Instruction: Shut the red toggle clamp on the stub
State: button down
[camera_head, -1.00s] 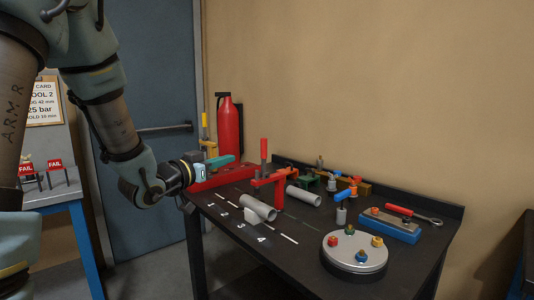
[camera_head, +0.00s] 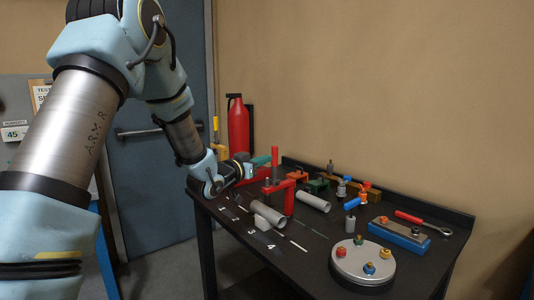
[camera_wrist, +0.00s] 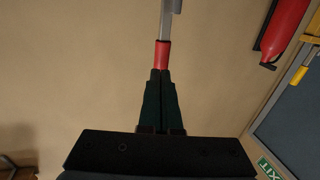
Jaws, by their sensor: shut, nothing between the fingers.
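The red toggle clamp (camera_head: 289,198) stands on the dark bench between two grey tubes, with its red handle (camera_head: 275,158) upright. The near grey tube (camera_head: 268,213) lies left of the clamp's post and the other grey tube (camera_head: 313,201) right of it; I cannot tell which is the stub. My gripper (camera_head: 263,160) is shut and empty, its teal fingers pointing at the handle from the left. In the wrist view the closed fingers (camera_wrist: 161,78) meet the clamp's red grip (camera_wrist: 162,55), with a grey metal lever beyond. Whether they touch is unclear.
A red extinguisher (camera_head: 238,127) stands behind the bench. Green, orange and blue fixtures stand at the back. A round plate (camera_head: 362,264) with coloured knobs and a blue block (camera_head: 399,235) with a red-handled tool (camera_head: 410,217) occupy the right. The front centre is mostly clear.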

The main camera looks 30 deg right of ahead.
jog(key=shift+x, duration=0.85)
